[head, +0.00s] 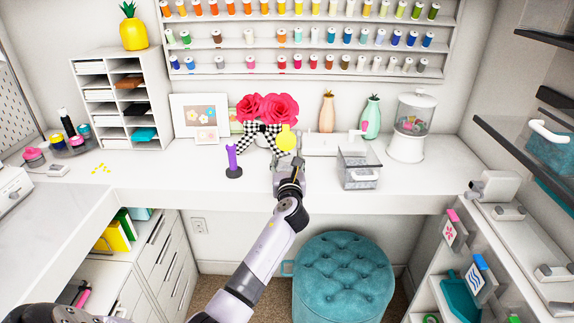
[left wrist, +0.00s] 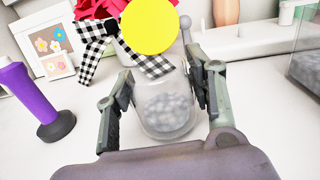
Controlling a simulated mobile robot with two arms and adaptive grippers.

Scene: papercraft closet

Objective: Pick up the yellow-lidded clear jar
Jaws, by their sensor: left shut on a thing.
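The clear jar (left wrist: 167,112) has pale grey contents that look like pebbles, and a round yellow lid (left wrist: 150,26) at its top. In the head view the yellow lid (head: 286,139) shows in front of the flower vase, while my gripper hides most of the jar body. My left gripper (head: 288,172) is at the jar over the white counter. In the left wrist view my left gripper (left wrist: 161,98) has one finger on each side of the jar body and is shut on it. I cannot tell whether the jar touches the counter. My right gripper is not in view.
A purple tool on a dark base (head: 233,162) stands left of the jar. A checkered-bow vase with red flowers (head: 267,107) is close behind. A clear box (head: 358,168) stands to the right. A teal stool (head: 343,280) is below.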

